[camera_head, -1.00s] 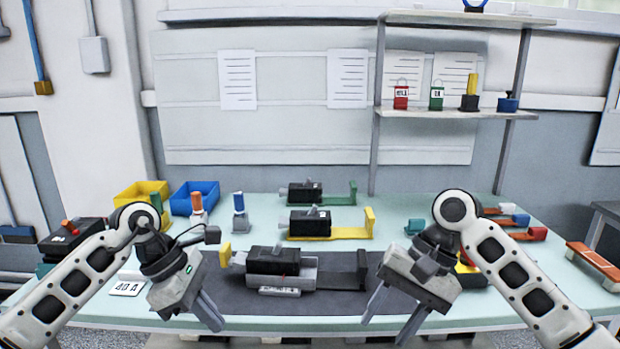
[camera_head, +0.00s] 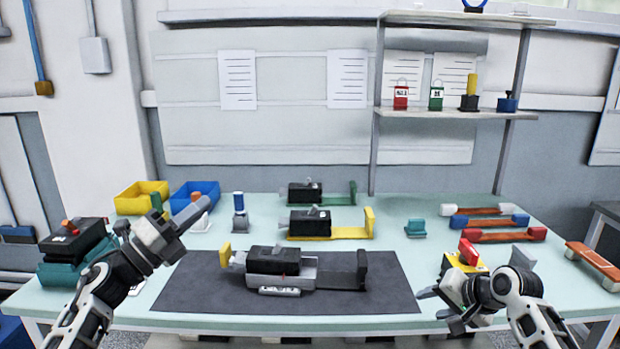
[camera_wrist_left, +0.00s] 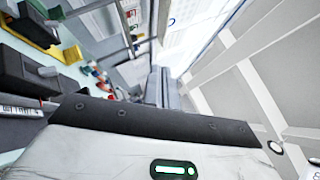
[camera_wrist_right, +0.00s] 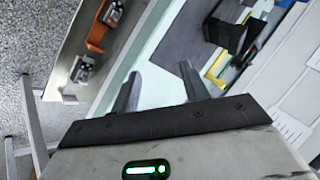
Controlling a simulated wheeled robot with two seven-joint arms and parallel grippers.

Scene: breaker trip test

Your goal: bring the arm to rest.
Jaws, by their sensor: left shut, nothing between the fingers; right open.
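My left gripper (camera_head: 196,212) is raised over the left part of the table, its fingers shut with nothing between them and pointing right. Its closed fingers also show in the left wrist view (camera_wrist_left: 160,86). My right gripper (camera_head: 430,306) is low at the front right of the table, its fingers open, empty and pointing left. The open fingers show apart in the right wrist view (camera_wrist_right: 158,92). A black and grey breaker unit (camera_head: 275,262) with a yellow end piece lies on the dark mat (camera_head: 195,290), apart from both grippers.
Green (camera_head: 345,198) and yellow (camera_head: 345,232) fixtures with black units stand behind the mat. A yellow block with a red top (camera_head: 468,254) stands close to my right arm. A teal-based black device (camera_head: 75,240) stands behind my left arm. Bins (camera_head: 140,205) and a shelf (camera_head: 455,113) are farther back.

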